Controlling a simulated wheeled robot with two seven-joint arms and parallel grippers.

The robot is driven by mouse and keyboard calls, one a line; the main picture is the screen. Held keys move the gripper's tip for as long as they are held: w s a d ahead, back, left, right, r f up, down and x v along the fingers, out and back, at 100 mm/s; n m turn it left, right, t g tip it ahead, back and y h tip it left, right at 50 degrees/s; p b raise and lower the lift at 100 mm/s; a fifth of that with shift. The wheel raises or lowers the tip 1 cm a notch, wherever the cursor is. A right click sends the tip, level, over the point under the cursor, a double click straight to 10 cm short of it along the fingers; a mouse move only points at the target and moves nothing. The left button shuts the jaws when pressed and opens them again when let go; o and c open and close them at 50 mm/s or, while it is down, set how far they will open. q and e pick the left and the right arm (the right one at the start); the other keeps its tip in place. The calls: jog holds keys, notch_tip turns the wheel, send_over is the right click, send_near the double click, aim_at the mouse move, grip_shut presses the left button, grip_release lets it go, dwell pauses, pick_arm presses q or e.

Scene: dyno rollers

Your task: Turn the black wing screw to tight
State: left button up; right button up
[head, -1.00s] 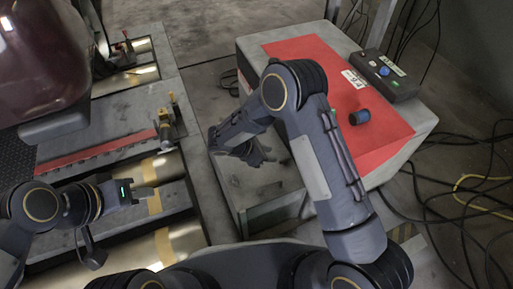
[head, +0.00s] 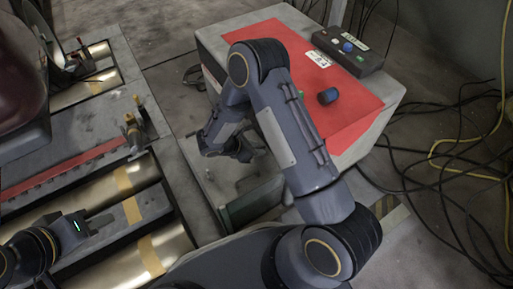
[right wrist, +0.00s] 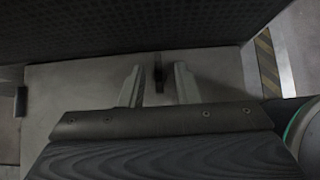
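How far the screw is turned cannot be seen. In the head view my right gripper (head: 222,151) is low at the near left side of the grey box (head: 376,122); the screw cannot be made out there. My left gripper (head: 98,224) is at the lower left over the rollers, its fingers unclear.
The box has a red top (head: 352,118) carrying a blue knob-like piece (head: 327,96) and a black control box (head: 348,50). Metal rollers (head: 150,180) lie in the floor frame at left. Cables (head: 450,150) cover the floor at right. A dark surface (right wrist: 120,25) fills the top of the wrist view.

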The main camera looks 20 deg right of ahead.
grip_shut()
jog(key=shift+m+g, duration=0.3)
jog(key=shift+w+m+g+p, duration=0.1)
jog(key=shift+m+g+p, duration=0.2)
jog(key=shift+m+g, duration=0.55)
jog(key=m, duration=0.1)
jog(key=m+g, duration=0.2)
jog(key=m, duration=0.1)
jog(key=shift+w+d+g+y, duration=0.1)
jog(key=shift+w+g+y, duration=0.15)
jog(key=shift+y, duration=0.15)
jog(key=m+g, duration=0.1)
jog(key=m+g+y, duration=0.1)
jog(key=m, duration=0.1)
jog(key=shift+w+d+f+m, duration=0.1)
jog(key=shift+w+d+m, duration=0.05)
jog(key=shift+m, duration=0.1)
jog(key=shift+d+m+g+y, duration=0.15)
jog(key=shift+m+g+y, duration=1.1)
jog(key=shift+m, duration=0.55)
